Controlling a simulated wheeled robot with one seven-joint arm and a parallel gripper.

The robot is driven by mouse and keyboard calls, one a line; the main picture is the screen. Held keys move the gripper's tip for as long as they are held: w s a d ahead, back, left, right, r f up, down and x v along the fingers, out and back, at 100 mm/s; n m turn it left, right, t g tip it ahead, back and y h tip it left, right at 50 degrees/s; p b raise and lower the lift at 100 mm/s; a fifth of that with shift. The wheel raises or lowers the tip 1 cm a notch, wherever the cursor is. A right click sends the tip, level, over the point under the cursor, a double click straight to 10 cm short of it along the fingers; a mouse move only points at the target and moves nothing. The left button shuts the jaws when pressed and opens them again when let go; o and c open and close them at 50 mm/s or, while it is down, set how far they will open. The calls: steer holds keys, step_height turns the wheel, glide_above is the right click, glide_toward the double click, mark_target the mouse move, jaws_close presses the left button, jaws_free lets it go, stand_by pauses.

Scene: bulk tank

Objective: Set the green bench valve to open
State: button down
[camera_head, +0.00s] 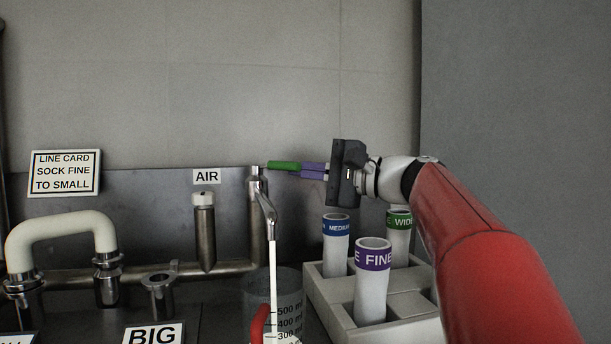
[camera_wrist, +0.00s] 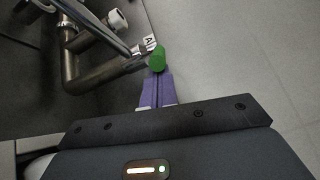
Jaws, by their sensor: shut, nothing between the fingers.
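The green valve handle (camera_head: 284,165) points sideways from the top of a vertical steel pipe (camera_head: 257,205) on the bench. In the wrist view the green handle (camera_wrist: 157,59) shows end-on just past my fingertips. My gripper (camera_head: 302,168) has purple fingers that are shut, with their tips at the right end of the handle. In the wrist view my gripper (camera_wrist: 157,78) has its fingers together, right at the handle. I cannot tell whether the tips touch it. Where the handle joins the pipe is partly hidden in the wrist view.
A pale rack (camera_head: 343,315) holds white socks banded blue (camera_head: 336,245), purple (camera_head: 372,280) and green (camera_head: 399,235) below my gripper. A measuring jug (camera_head: 285,310) stands under the spout. An AIR label (camera_head: 206,177), a line card (camera_head: 64,173) and a BIG label (camera_head: 153,335) are at left.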

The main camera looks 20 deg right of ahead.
steer(key=s+a+m+t+h+b, duration=0.1)
steer(key=s+m+t+h+b, duration=0.1)
steer(key=shift+a+f+t+h, duration=0.1)
steer(key=shift+a+t+h, duration=0.2)
steer(key=shift+a+h, duration=0.1)
steer(key=shift+s+a+m+b, duration=0.15)
steer(key=shift+s+a+b, duration=0.2)
steer(key=shift+a, duration=0.15)
steer(key=shift+s+a+m+b, duration=0.2)
steer(key=shift+a+b, duration=0.15)
steer(key=shift+a, duration=0.15)
